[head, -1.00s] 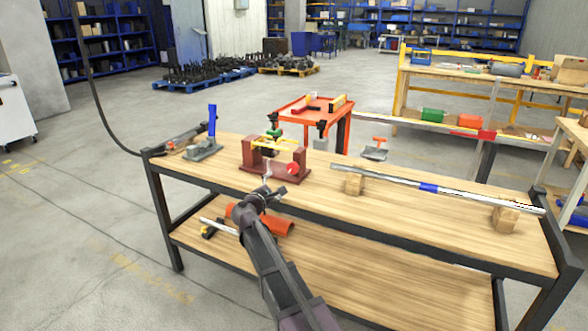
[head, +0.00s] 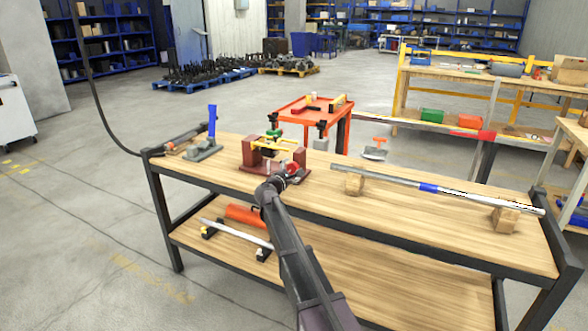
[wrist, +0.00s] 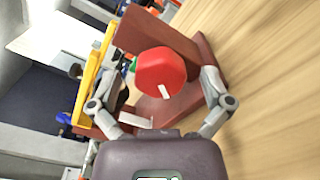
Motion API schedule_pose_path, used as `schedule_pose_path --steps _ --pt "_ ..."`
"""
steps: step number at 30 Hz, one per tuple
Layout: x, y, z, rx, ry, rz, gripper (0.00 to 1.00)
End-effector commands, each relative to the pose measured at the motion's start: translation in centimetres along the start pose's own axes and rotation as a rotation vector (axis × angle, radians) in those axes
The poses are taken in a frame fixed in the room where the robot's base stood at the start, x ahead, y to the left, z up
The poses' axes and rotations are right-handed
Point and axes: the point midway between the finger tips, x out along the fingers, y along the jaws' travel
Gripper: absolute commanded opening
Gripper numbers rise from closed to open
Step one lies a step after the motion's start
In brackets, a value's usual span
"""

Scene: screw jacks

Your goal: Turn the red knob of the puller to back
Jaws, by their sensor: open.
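The puller (head: 252,154) is a dark red frame with yellow and green parts, standing on the wooden bench. Its red knob (head: 292,169) faces me on its right side. In the wrist view the round red knob (wrist: 160,73) sits near the middle, with a small white mark on its lower edge. My gripper (wrist: 160,78) is open, with one grey finger on each side of the knob. Gaps show between the fingers and the knob. In the head view my gripper (head: 287,176) is at the knob and partly hides it.
A long metal bar (head: 395,180) rests on wooden blocks to the right on the bench. A grey device with a blue handle (head: 211,122) stands to the left. An orange cylinder (head: 244,215) lies on the lower shelf. The bench between puller and bar is clear.

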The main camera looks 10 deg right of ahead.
Motion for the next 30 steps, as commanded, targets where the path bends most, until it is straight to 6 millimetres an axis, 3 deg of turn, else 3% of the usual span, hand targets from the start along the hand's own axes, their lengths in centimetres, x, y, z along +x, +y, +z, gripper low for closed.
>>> schedule_pose_path --steps 6,16,17,25,30 --pt "1.4 0.03 -0.04 0.0 0.0 0.0 0.99" --pt "1.53 0.0 0.0 0.0 0.0 0.0 0.99" --pt "1.53 0.0 0.0 0.0 0.0 0.0 0.96" --pt "1.54 0.0 0.0 0.0 0.0 0.0 0.17" --pt "1.59 0.01 0.01 -0.002 -0.001 0.0 0.17"
